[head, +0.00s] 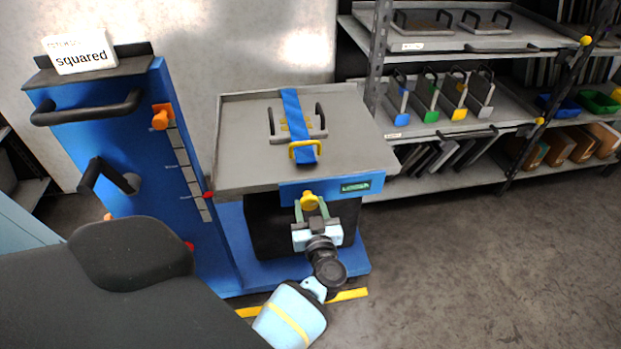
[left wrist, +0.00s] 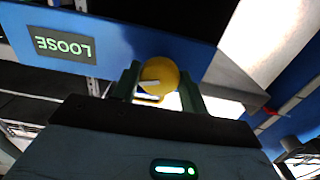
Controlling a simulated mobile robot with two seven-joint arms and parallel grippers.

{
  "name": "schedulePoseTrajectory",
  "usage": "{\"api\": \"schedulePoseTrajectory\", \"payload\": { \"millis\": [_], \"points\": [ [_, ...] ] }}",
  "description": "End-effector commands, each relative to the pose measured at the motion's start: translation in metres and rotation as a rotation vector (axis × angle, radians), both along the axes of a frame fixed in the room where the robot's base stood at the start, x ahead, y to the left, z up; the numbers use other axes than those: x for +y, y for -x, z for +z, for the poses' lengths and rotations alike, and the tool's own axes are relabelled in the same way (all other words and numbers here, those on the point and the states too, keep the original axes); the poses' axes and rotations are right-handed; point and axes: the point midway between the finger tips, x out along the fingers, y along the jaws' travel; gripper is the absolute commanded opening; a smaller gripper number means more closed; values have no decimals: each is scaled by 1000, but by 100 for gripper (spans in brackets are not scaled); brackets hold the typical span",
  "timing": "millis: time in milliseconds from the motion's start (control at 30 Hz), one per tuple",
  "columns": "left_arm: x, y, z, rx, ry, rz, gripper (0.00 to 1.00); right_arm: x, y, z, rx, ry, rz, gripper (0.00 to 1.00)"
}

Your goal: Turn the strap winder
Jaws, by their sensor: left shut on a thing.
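The strap winder is a round yellow knob (head: 309,201) on the blue front edge of the lift table. My left gripper (head: 310,210) is shut on it, with its green fingers on either side. In the left wrist view the knob (left wrist: 158,78) sits between the two fingertips (left wrist: 160,82) and shows a white pointer mark. A dark display (left wrist: 65,47) beside the knob reads LOOSE, upside down in that view. A blue strap (head: 293,110) runs over a grey die with black handles (head: 270,122) on the table top. My right gripper is not in view.
The grey table top (head: 350,150) belongs to a blue trolley (head: 160,190) with black handles and a "squared" sign (head: 80,53). Floor (head: 480,260) at lower right is clear.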

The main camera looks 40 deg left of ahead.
Motion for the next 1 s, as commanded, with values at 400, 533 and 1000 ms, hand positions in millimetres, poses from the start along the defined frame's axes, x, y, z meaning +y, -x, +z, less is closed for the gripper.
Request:
{"api": "schedulePoseTrajectory", "payload": {
  "millis": [400,533,1000],
  "points": [
    [0,0,2,45,-37,0,21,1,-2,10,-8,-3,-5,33],
    [0,-1,4,101,-85,-1,21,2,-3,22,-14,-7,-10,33],
    [0,-1,5,420,-358,0,21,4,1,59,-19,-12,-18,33]
  ]
}}
